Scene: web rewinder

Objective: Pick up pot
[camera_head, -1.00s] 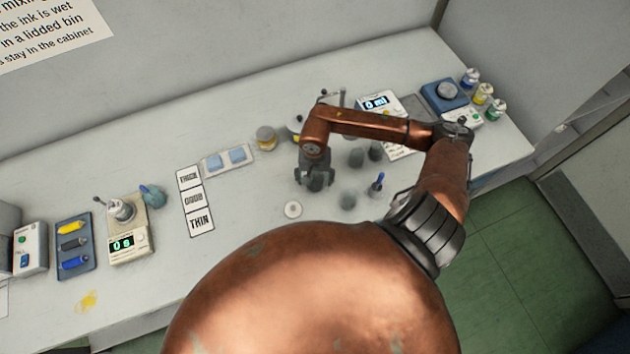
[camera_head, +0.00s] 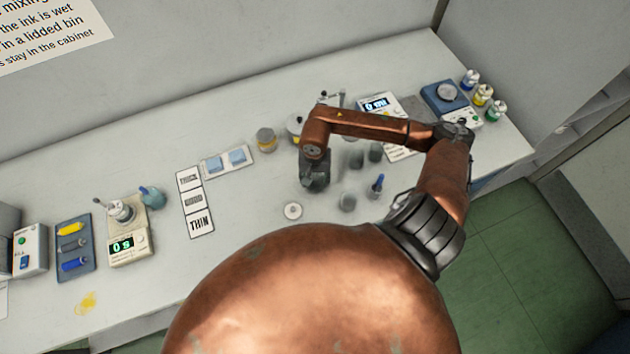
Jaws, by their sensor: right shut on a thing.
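My right gripper (camera_head: 314,184) points down at the middle of the bench. It is shut on a small grey pot, which the fingers mostly hide. I cannot tell whether the pot still touches the bench. Similar grey pots stand to the right, two behind (camera_head: 356,158) (camera_head: 375,151) and one nearer the front (camera_head: 347,201). My left gripper is not in view.
A pen in a holder (camera_head: 375,188) stands to the right. An amber jar (camera_head: 266,139), thickness cards (camera_head: 196,202) and a scale (camera_head: 129,247) are further left. Ink bottles (camera_head: 483,95) stand at far right.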

